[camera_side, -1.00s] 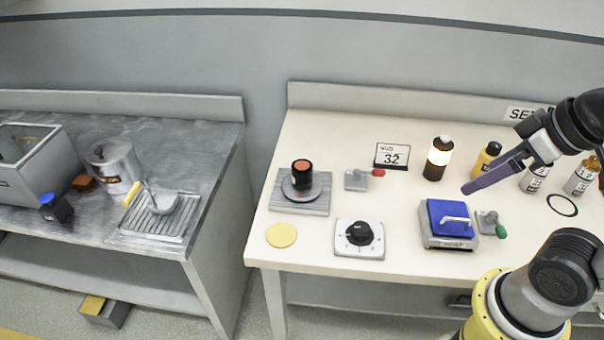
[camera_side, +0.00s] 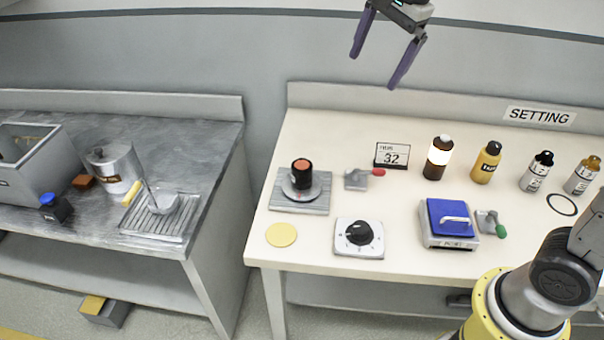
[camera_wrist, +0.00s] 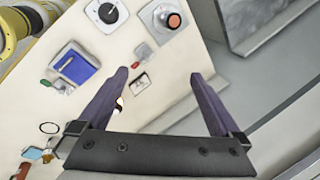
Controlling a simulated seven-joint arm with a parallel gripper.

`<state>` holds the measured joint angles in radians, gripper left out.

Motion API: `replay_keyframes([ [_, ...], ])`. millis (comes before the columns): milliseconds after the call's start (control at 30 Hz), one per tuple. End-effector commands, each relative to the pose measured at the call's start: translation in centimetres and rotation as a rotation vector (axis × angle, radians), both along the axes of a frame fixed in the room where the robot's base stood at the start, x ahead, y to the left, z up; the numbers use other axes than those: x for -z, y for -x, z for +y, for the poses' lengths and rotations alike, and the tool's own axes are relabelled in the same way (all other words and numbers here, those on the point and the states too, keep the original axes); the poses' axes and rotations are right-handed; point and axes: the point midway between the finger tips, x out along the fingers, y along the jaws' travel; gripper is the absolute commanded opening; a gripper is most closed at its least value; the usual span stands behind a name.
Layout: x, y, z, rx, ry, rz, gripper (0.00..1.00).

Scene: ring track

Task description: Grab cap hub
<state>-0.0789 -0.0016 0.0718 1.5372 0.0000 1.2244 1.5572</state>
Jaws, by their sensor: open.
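A black cylinder with an orange top (camera_side: 302,173), which seems to be the cap hub, stands upright on a round grey disc on a grey plate (camera_side: 318,206) at the left of the cream table. It also shows at the top of the wrist view (camera_wrist: 172,20). My gripper (camera_side: 376,70) is open and empty, high above the back of the table, up and right of the cylinder in the side view. Its two purple fingers (camera_wrist: 159,75) are spread apart in the wrist view, with the cylinder beyond them.
A black dial (camera_side: 359,233) and a yellow disc (camera_side: 281,235) lie in front. A blue-lidded box (camera_side: 448,219) and several bottles (camera_side: 486,162) stand further right.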

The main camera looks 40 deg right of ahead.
Motion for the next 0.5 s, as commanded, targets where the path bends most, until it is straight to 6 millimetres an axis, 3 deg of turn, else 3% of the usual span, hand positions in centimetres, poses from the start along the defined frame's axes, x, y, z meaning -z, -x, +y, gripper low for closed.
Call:
replay_keyframes([
  [33, 1.2, -2.3, 0.6, 0.04, -0.012, 0.033, 1.0],
  [100, 2.7, -4.9, 1.3, 0.096, -0.028, 0.068, 1.0],
  [300, 8.9, -11.1, 3.6, 0.169, -0.033, 0.172, 1.0],
  [500, 15.4, -13.7, 5.3, 0.145, -0.009, 0.263, 1.0],
])
